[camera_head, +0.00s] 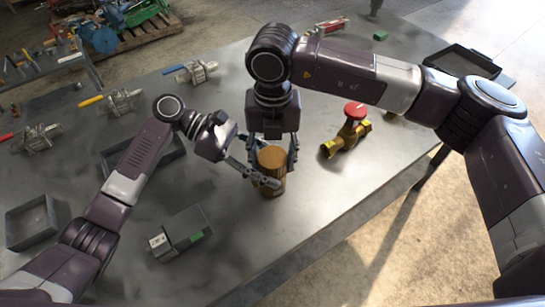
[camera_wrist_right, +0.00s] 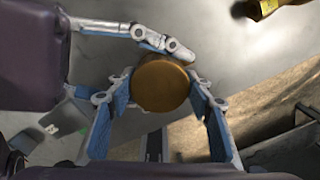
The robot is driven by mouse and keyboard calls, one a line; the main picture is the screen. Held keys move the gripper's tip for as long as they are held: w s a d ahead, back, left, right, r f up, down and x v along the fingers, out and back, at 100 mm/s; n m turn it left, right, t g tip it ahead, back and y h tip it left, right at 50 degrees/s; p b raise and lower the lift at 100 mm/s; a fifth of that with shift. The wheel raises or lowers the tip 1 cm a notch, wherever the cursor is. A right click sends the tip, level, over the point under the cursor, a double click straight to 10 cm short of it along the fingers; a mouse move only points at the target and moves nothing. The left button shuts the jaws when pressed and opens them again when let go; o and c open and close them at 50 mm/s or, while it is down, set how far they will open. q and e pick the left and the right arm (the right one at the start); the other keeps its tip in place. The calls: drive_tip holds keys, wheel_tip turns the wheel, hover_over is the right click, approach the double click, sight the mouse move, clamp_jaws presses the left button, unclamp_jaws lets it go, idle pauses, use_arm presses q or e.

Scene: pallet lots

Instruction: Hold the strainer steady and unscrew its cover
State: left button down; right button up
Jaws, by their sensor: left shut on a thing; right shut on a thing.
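The strainer (camera_head: 276,186) is a brown-gold cylinder standing upright on the grey table near its front edge. Its round golden cover (camera_head: 272,157) faces up, and it also shows in the right wrist view (camera_wrist_right: 160,85). My left gripper (camera_head: 266,181) reaches in from the left and is shut on the strainer's body below the cover. My right gripper (camera_head: 274,152) comes from above and is shut on the cover, with a finger on each side; its fingers also flank the cover in the right wrist view (camera_wrist_right: 160,88). The strainer's far side is hidden.
A brass valve with a red handwheel (camera_head: 347,131) stands right of the strainer. Several lever valves, one with a blue handle (camera_head: 191,71), lie along the back left.

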drive_tip(key=shift+n, duration=0.5)
drive_tip(key=o, duration=1.3)
drive_tip(key=shift+c, duration=0.2)
drive_tip(key=shift+r, duration=0.1)
